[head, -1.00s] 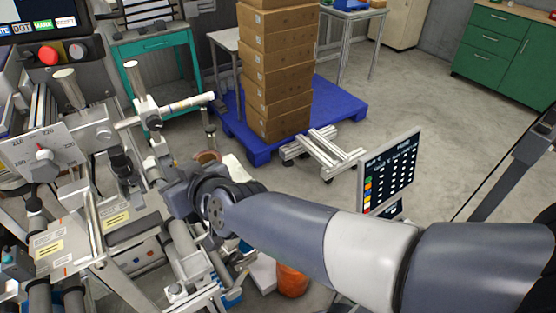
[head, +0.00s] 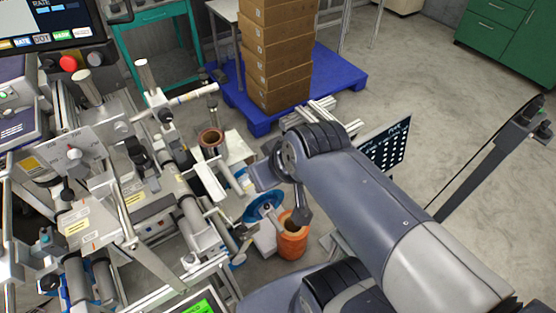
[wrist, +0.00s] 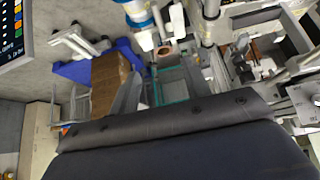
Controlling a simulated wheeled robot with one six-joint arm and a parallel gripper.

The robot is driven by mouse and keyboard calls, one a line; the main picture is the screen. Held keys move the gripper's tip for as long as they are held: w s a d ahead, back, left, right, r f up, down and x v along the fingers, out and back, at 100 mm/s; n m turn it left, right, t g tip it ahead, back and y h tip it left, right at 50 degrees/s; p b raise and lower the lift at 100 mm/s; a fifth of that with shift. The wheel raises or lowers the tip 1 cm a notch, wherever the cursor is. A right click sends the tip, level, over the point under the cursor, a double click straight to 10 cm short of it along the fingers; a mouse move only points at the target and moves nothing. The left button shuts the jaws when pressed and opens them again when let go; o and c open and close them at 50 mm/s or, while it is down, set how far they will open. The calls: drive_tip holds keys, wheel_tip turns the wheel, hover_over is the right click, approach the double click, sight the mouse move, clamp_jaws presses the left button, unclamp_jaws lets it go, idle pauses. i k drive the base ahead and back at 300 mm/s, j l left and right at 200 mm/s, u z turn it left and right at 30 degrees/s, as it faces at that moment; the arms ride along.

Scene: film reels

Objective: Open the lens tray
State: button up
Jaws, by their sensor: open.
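My gripper (head: 262,177) is at the end of my arm, above the right side of the film machine in the head view. It is open and seems empty, but its fingertips are small and hard to make out. No fingers show clearly in the wrist view, where a dark part of my own arm fills the bottom. I cannot pick out the lens tray for certain in either view; my arm hides part of the area. The film machine (head: 128,198) has rollers, rails and a dial plate (head: 72,152) at the left.
An orange bucket (head: 292,243) and a blue disc (head: 263,207) are close below my arm. Stacked cartons (head: 277,55) stand on a blue pallet (head: 335,75). A teal trolley (head: 160,42) is behind the machine. Open floor (head: 425,100) lies to the right.

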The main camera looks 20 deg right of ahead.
sight(152, 181)
drive_tip(key=k+j+z, duration=0.1)
drive_tip(key=j+z, duration=0.35)
drive_tip(key=k+j+z, duration=0.15)
drive_tip(key=z, duration=0.25)
drive_tip(key=k+j, duration=0.05)
drive_tip(key=j, duration=0.05)
